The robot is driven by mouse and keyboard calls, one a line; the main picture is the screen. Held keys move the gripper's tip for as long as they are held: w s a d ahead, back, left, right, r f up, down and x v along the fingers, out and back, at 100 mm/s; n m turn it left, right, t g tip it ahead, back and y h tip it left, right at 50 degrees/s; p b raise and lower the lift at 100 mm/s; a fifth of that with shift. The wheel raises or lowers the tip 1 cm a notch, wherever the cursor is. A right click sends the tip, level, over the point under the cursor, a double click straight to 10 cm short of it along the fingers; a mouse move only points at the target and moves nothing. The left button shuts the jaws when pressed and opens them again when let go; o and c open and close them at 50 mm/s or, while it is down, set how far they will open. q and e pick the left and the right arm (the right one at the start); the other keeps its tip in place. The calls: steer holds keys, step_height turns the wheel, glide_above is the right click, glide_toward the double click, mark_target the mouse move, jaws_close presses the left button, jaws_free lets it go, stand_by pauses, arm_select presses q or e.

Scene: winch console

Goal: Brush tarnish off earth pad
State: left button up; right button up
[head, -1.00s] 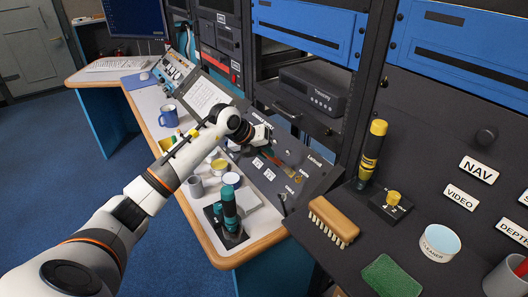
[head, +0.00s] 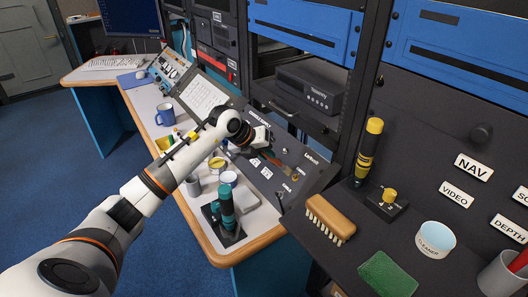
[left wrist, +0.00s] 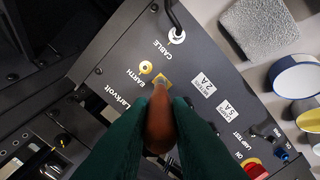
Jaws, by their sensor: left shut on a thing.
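My left gripper (left wrist: 160,125) is shut on a brush with a reddish-brown handle (left wrist: 161,122), which shows between the dark green fingers in the left wrist view. The brush's far end lies over a small brass-coloured pad (left wrist: 165,79) beside the EARTH label. I cannot tell whether the bristles touch it, and part of the pad is hidden. A round brass terminal (left wrist: 146,67) sits just beside it. In the head view, my left gripper (head: 264,148) reaches over the sloped dark Larkvolt panel (head: 315,172), with the brush below it. My right gripper is not in view.
A black cable (left wrist: 171,14) ends by the CABLE label. On the panel are a red knob (left wrist: 254,170) and switches. The teal-and-black tool (head: 226,205), cups and grey block stand left. A wooden scrubbing brush (head: 330,217), green pad (head: 388,275) and cleaner tub (head: 435,238) lie right.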

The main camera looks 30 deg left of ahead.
arm_select(q)
steer(key=shift+s+d, duration=0.15)
steer(key=shift+d, duration=0.15)
steer(key=shift+a, duration=0.1)
steer(key=shift+w+a, duration=0.25)
steer(key=shift+a, duration=0.25)
steer(key=shift+w+a, duration=0.15)
steer(key=shift+a, duration=0.25)
steer(key=shift+d, duration=0.1)
stand_by(0.3)
steer(key=shift+d, duration=0.4)
steer(key=shift+s+d, duration=0.15)
steer(key=shift+s, duration=0.1)
